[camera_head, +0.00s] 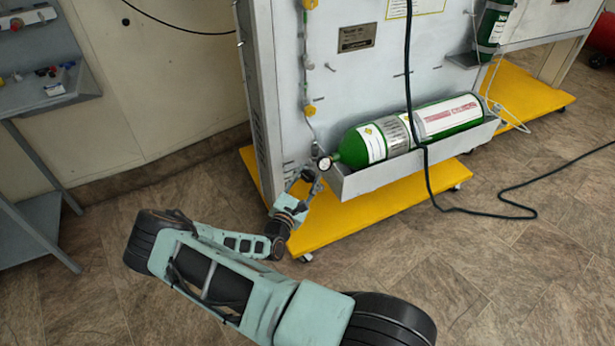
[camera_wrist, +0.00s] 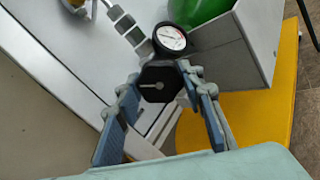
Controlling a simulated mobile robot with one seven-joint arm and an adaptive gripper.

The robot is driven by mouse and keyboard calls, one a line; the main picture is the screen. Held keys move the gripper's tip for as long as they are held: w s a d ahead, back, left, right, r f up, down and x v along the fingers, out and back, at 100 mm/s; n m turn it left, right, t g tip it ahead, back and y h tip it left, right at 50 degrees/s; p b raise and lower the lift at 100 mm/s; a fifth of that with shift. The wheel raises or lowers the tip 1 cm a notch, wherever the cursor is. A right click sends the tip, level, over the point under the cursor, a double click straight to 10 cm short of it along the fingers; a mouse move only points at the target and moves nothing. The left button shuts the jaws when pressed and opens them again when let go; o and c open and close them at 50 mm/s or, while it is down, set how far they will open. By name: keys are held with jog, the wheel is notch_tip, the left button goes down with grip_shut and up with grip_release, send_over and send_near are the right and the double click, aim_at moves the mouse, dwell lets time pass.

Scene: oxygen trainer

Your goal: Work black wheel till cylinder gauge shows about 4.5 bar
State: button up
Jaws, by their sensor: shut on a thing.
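The black wheel (camera_wrist: 158,86) shows in the wrist view as a dark, many-sided knob with a pale mark on its face. My gripper (camera_wrist: 160,90) is shut on it, with a blue-padded finger on each side. The cylinder gauge (camera_wrist: 171,38) sits just above the wheel, with a white face and a dark rim; its reading is too small to tell. In the head view the gauge (camera_head: 325,163) is at the left end of the green cylinder (camera_head: 400,133), which lies in a grey trough. There my gripper (camera_head: 308,183) is just below and left of the gauge, and the wheel is mostly hidden.
The grey trough (camera_head: 395,176) is fixed to the panel (camera_head: 365,75) above a yellow base (camera_head: 335,215). A black cable (camera_head: 425,170) hangs in front of the cylinder and runs along the floor. A grey table (camera_head: 40,90) stands at the left.

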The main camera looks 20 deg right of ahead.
jog(key=m+p, duration=0.4)
jog(key=shift+r, duration=0.2)
jog(key=m+p, duration=0.3)
jog(key=m, duration=0.3)
jog(key=shift+f+p, duration=0.1)
jog(key=shift+p, duration=0.2)
jog(key=shift+a+m, duration=0.1)
jog(key=shift+m, duration=0.2)
jog(key=o, duration=1.2)
jog(key=v, duration=1.2)
jog(key=shift+w, duration=0.1)
